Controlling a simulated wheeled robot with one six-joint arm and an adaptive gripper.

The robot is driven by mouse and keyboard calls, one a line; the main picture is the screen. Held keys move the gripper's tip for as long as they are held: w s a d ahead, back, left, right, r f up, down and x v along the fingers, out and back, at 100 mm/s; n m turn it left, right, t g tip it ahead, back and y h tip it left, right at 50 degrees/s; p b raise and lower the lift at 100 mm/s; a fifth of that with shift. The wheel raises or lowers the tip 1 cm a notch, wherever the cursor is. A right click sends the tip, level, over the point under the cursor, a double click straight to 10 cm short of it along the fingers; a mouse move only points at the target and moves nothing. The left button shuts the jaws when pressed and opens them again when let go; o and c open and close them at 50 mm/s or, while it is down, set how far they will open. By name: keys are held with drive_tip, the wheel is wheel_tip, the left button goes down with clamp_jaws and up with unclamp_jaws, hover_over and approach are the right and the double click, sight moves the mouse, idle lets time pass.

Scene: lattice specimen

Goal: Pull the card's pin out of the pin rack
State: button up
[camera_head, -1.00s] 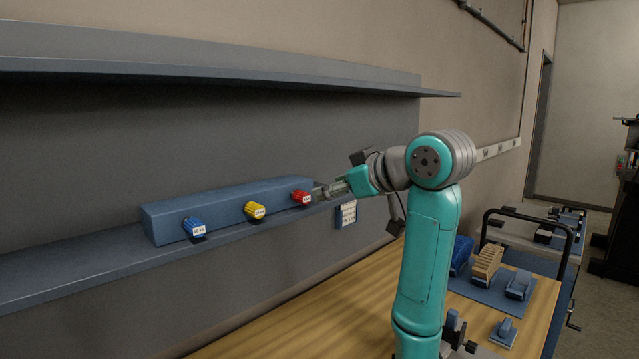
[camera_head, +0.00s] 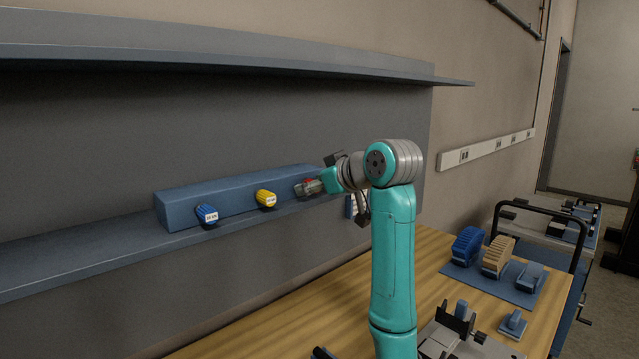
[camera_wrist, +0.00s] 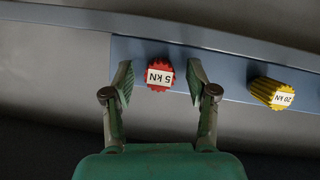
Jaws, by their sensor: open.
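The pin rack (camera_head: 180,211) is a long blue block on the shelf against the wall. It holds a blue pin (camera_head: 207,214), a yellow pin (camera_head: 266,198) and a red pin (camera_head: 309,181). In the wrist view the red pin (camera_wrist: 160,75) has a ribbed head and a label reading 5 kN. The yellow pin (camera_wrist: 271,93) there reads 20 kN. My gripper (camera_wrist: 160,84) is open, with one finger on each side of the red pin's head and a visible gap at both sides. In the head view my gripper (camera_head: 305,187) partly hides the red pin. The card (camera_head: 350,206) is mostly hidden behind my arm.
A shelf edge (camera_head: 100,256) runs below the rack, and an upper shelf (camera_head: 250,58) hangs above. A wooden bench (camera_head: 290,305) lies below. At right are a blue mat (camera_head: 500,285) with several ribbed pieces and a cart with a black handle (camera_head: 530,218).

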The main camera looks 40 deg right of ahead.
clamp_jaws()
idle(0.4)
